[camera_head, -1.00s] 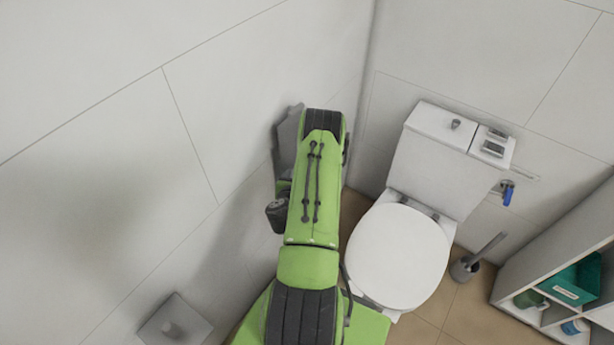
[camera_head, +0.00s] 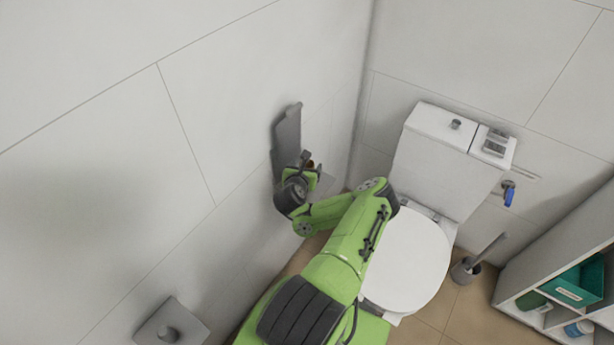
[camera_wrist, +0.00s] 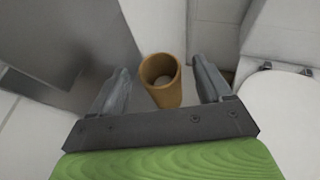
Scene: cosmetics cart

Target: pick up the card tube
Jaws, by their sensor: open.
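The card tube (camera_wrist: 166,97) is a tan-brown hollow cylinder in the wrist view, its open end facing the camera. It lies between the two fingers of my gripper (camera_wrist: 161,70), with a gap visible on each side. My gripper is open and holds nothing. In the head view my gripper (camera_head: 308,166) is by the left wall, just right of the grey metal panel. A small brown patch shows there beside it, too small to tell if it is the tube. The tube's lower end is hidden in the wrist view.
The grey panel (camera_head: 287,135) on the wall is close to my gripper's left. The white toilet (camera_head: 405,262) stands to the right, with a brush holder (camera_head: 464,270) beside it. A shelf unit (camera_head: 561,257) with a teal box is at far right. A grey wall fixture (camera_head: 152,331) is at lower left.

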